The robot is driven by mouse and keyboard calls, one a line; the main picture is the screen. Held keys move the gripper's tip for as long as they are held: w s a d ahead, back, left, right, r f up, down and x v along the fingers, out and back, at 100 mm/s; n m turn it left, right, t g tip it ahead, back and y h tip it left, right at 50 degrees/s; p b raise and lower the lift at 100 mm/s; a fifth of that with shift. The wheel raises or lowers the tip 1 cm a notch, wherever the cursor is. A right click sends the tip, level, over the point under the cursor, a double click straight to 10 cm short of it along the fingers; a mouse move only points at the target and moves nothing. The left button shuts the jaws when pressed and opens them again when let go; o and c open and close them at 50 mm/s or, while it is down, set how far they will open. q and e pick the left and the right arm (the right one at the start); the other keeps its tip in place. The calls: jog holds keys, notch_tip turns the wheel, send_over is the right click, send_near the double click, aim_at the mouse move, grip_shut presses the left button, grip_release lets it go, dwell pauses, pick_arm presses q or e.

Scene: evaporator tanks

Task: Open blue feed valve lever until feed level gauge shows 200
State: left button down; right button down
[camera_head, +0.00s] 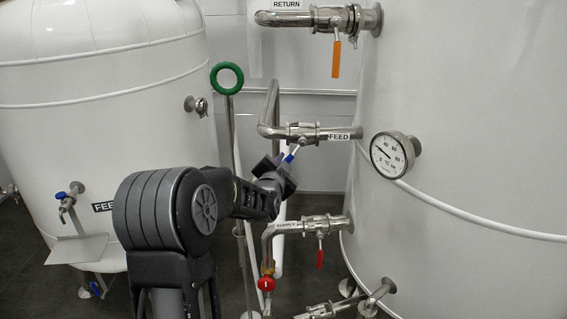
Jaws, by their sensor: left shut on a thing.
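The blue feed valve lever (289,157) hangs below the steel valve on the pipe with the FEED label (338,136), tilted down and to the left. My left gripper (283,167) is shut on this lever, and its fingers hide most of the blue handle. No gauge marked as a feed level gauge can be made out. A round dial gauge (391,155) marked °C sits on the right tank; its needle points to the upper left. My right gripper is not in view.
Above is the RETURN pipe with an orange lever (336,59). Below is a supply pipe with a red lever (320,252) and a red knob (266,284). A green handwheel (226,78) stands left of the gripper. White tanks flank both sides.

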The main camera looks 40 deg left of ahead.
pick_arm(q)
jog(key=c, duration=1.4)
grip_release()
jog(key=b+v, duration=0.1)
jog(key=v, duration=0.7)
jog(key=shift+a, duration=0.1)
